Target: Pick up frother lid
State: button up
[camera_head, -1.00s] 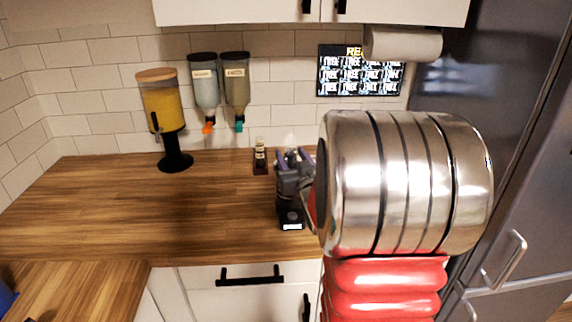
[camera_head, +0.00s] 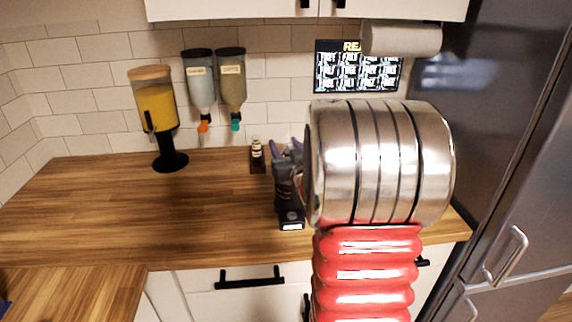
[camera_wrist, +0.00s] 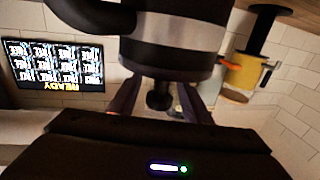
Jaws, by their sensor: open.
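The frother (camera_head: 284,188) is a dark jug on a small black base (camera_head: 291,219) near the front of the counter, just left of my arm. In the wrist view the frother (camera_wrist: 180,30) appears upside down, black with a grey band and a dark handle. Its lid (camera_wrist: 165,72) is the dark end, with a small black knob (camera_wrist: 158,96). My gripper (camera_wrist: 159,104) is open, with one finger on each side of the knob. Contact with the knob cannot be told. In the head view my gripper (camera_head: 288,160) is at the frother's top, partly hidden by my arm.
A small bottle rack (camera_head: 258,158) stands behind the frother. A yellow drink dispenser (camera_head: 156,108) and two wall dispensers (camera_head: 216,85) are further left. The counter's left and middle (camera_head: 130,210) are clear. A dark fridge (camera_head: 515,150) stands at the right.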

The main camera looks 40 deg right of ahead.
jog(key=shift+s, duration=0.1)
jog(key=shift+c, duration=0.4)
grip_shut()
dwell(0.3)
